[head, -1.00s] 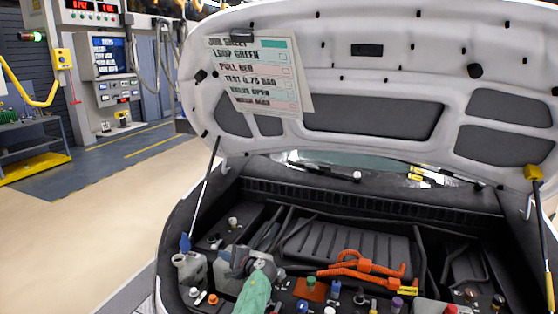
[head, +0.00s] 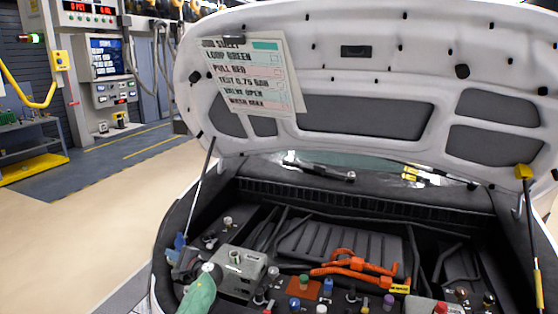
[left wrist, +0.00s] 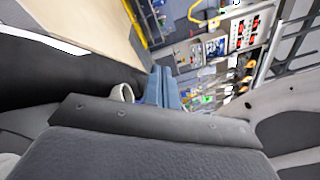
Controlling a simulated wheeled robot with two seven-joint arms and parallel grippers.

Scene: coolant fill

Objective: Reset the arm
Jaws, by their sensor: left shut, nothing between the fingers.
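My left gripper (head: 184,258) is at the left edge of the engine bay, at the end of the green-sleeved arm. Its fingers are hard to make out in the head view. In the left wrist view, the blue fingers (left wrist: 164,86) lie close together, shut and empty. A pale round opening (left wrist: 122,92) shows beside them, apart as far as I can tell. A grey box-like tank (head: 243,272) with an upright neck stands to the right of the arm. The pale jug at the bay's left edge is largely hidden by my arm. My right gripper is out of view.
The raised hood (head: 370,60) spans the top, with a job sheet (head: 246,80) hanging from it. Orange hoses (head: 355,265) and several coloured caps fill the bay's front. A hood strut (head: 203,185) stands close by on the left. Open floor (head: 90,210) lies left.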

